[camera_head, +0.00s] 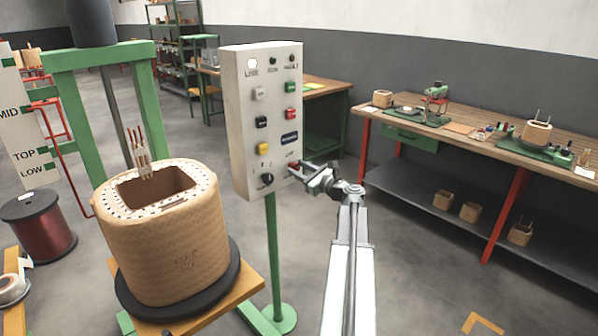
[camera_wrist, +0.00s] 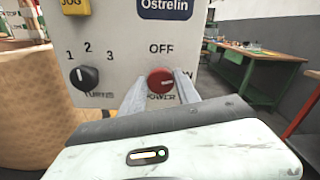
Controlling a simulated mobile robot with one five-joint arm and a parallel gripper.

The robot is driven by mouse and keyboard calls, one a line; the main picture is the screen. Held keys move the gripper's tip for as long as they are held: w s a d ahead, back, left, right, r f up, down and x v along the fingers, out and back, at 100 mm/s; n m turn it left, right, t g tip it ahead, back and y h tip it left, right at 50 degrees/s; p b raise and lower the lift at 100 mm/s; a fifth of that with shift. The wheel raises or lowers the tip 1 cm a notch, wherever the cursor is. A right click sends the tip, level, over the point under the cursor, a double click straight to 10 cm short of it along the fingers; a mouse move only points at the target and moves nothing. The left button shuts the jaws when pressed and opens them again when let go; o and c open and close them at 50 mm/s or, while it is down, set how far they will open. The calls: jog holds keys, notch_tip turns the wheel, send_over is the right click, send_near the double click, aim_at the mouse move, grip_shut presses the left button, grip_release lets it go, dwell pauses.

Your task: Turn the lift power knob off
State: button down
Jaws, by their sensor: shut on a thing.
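The lift power knob is the red round knob (camera_wrist: 160,80) low on the pale control box (camera_head: 232,110). It has OFF printed above it and POWER below, partly hidden by my fingers. A partly covered letter shows to its right. My gripper (camera_wrist: 161,92) has a finger on each side of the knob and is shut on it. In the head view my gripper (camera_head: 304,171) reaches the box's lower right corner from the right and largely hides the knob. I cannot tell for sure which way the knob points. The LIVE lamp (camera_head: 252,63) looks bright white.
A black 1-2-3 selector knob (camera_wrist: 85,77) sits left of the red knob, and a yellow JOG button (camera_wrist: 71,5) is above. A large wound coil (camera_head: 165,245) stands left of the box. A workbench (camera_head: 470,141) is at right, with open floor between.

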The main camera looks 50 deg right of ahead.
jog(key=n, duration=0.3)
jog(key=shift+w+a+n, duration=0.1)
jog(key=shift+w+n, duration=0.05)
jog(key=shift+n, duration=0.25)
jog(key=n, duration=0.3)
jog(key=shift+n, duration=0.3)
jog(key=n, duration=0.3)
jog(key=shift+n, duration=0.3)
jog(key=shift+f+n, duration=0.1)
jog(key=shift+n, duration=1.8)
jog(key=c, duration=0.9)
grip_release()
jog(key=shift+f, duration=0.1)
